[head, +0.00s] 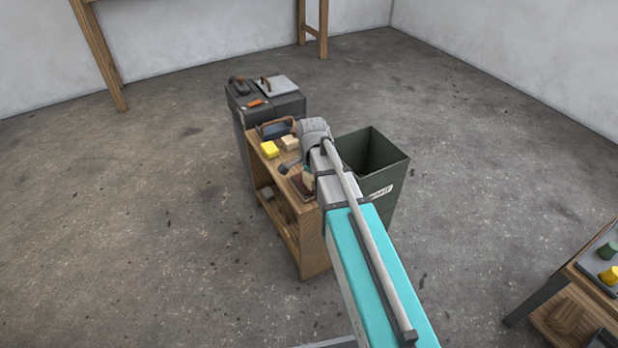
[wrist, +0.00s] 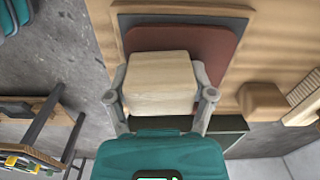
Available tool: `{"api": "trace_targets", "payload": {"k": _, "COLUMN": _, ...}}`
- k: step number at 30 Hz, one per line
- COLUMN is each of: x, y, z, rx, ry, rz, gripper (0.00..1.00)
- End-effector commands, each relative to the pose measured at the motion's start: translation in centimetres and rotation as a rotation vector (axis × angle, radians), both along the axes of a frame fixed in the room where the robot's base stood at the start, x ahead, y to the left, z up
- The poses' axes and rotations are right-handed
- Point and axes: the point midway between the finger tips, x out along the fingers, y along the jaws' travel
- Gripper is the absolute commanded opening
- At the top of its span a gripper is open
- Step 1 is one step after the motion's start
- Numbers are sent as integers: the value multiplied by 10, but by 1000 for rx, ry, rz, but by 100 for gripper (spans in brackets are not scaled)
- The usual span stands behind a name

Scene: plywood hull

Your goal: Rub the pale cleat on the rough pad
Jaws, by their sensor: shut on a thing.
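The pale cleat (wrist: 158,82), a light wooden block, is held between the two fingers of my gripper (wrist: 160,98) in the wrist view. Behind it lies the rough pad (wrist: 215,48), a reddish-brown sheet on a dark grey backing on the wooden bench top. The cleat overlaps the pad in this view; I cannot tell whether they touch. In the head view my arm reaches over the wooden bench (head: 312,248) and largely hides the gripper, the cleat and the pad.
A green bin (head: 385,185) stands close on the right. A dark cabinet (head: 240,112) stands behind. Open floor lies left.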

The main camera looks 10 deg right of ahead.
Motion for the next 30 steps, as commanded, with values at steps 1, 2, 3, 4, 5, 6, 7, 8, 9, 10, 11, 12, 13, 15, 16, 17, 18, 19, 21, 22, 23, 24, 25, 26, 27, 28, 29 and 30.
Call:
{"api": "trace_targets", "payload": {"k": 1, "x": -1, "y": 0, "z": 0, "rx": 0, "ry": 0, "rz": 0, "gripper": 32}}
{"api": "trace_targets", "payload": {"k": 2, "x": -1, "y": 0, "z": 0, "rx": 0, "ry": 0, "rz": 0, "gripper": 32}}
{"api": "trace_targets", "payload": {"k": 3, "x": -1, "y": 0, "z": 0, "rx": 0, "ry": 0, "rz": 0, "gripper": 32}}
{"api": "trace_targets", "payload": {"k": 4, "x": -1, "y": 0, "z": 0, "rx": 0, "ry": 0, "rz": 0, "gripper": 32}}
{"api": "trace_targets", "payload": {"k": 5, "x": -1, "y": 0, "z": 0, "rx": 0, "ry": 0, "rz": 0, "gripper": 32}}
{"api": "trace_targets", "payload": {"k": 6, "x": -1, "y": 0, "z": 0, "rx": 0, "ry": 0, "rz": 0, "gripper": 32}}
{"api": "trace_targets", "payload": {"k": 7, "x": -1, "y": 0, "z": 0, "rx": 0, "ry": 0, "rz": 0, "gripper": 32}}
{"api": "trace_targets", "payload": {"k": 8, "x": -1, "y": 0, "z": 0, "rx": 0, "ry": -1, "rz": 0, "gripper": 32}}
{"api": "trace_targets", "payload": {"k": 9, "x": -1, "y": 0, "z": 0, "rx": 0, "ry": -1, "rz": 0, "gripper": 32}}
{"api": "trace_targets", "payload": {"k": 10, "x": -1, "y": 0, "z": 0, "rx": 0, "ry": -1, "rz": 0, "gripper": 32}}
{"api": "trace_targets", "payload": {"k": 11, "x": -1, "y": 0, "z": 1, "rx": 0, "ry": -1, "rz": 0, "gripper": 32}}
{"api": "trace_targets", "payload": {"k": 12, "x": -1, "y": 0, "z": 1, "rx": 0, "ry": -1, "rz": 0, "gripper": 32}}
{"api": "trace_targets", "payload": {"k": 13, "x": -1, "y": 0, "z": 2, "rx": 0, "ry": -1, "rz": 0, "gripper": 32}}
{"api": "trace_targets", "payload": {"k": 15, "x": -1, "y": 0, "z": 6, "rx": 0, "ry": -1, "rz": 0, "gripper": 32}}
{"api": "trace_targets", "payload": {"k": 16, "x": -1, "y": 0, "z": 7, "rx": 0, "ry": -1, "rz": 0, "gripper": 32}}
{"api": "trace_targets", "payload": {"k": 17, "x": -1, "y": 0, "z": 10, "rx": 0, "ry": -1, "rz": 0, "gripper": 32}}
{"api": "trace_targets", "payload": {"k": 18, "x": -1, "y": 0, "z": 12, "rx": 0, "ry": -1, "rz": 0, "gripper": 32}}
{"api": "trace_targets", "payload": {"k": 19, "x": -1, "y": 0, "z": 15, "rx": 0, "ry": -1, "rz": 0, "gripper": 32}}
{"api": "trace_targets", "payload": {"k": 21, "x": -1, "y": 0, "z": 20, "rx": 0, "ry": -1, "rz": 0, "gripper": 32}}
{"api": "trace_targets", "payload": {"k": 22, "x": -1, "y": 0, "z": 22, "rx": 0, "ry": -1, "rz": 0, "gripper": 32}}
{"api": "trace_targets", "payload": {"k": 23, "x": -1, "y": 0, "z": 24, "rx": 0, "ry": -1, "rz": 0, "gripper": 32}}
{"api": "trace_targets", "payload": {"k": 24, "x": -1, "y": 0, "z": 27, "rx": 0, "ry": -1, "rz": 0, "gripper": 32}}
{"api": "trace_targets", "payload": {"k": 25, "x": -1, "y": 0, "z": 29, "rx": 0, "ry": -1, "rz": 0, "gripper": 32}}
{"api": "trace_targets", "payload": {"k": 26, "x": -1, "y": 0, "z": 31, "rx": 0, "ry": -1, "rz": 0, "gripper": 32}}
{"api": "trace_targets", "payload": {"k": 27, "x": -1, "y": 0, "z": 34, "rx": 0, "ry": -1, "rz": 0, "gripper": 32}}
{"api": "trace_targets", "payload": {"k": 28, "x": -1, "y": 0, "z": 36, "rx": 0, "ry": -1, "rz": 0, "gripper": 32}}
{"api": "trace_targets", "payload": {"k": 29, "x": -1, "y": 0, "z": 38, "rx": 0, "ry": -1, "rz": 0, "gripper": 32}}
{"api": "trace_targets", "payload": {"k": 30, "x": -1, "y": 0, "z": 41, "rx": 0, "ry": -1, "rz": 0, "gripper": 32}}
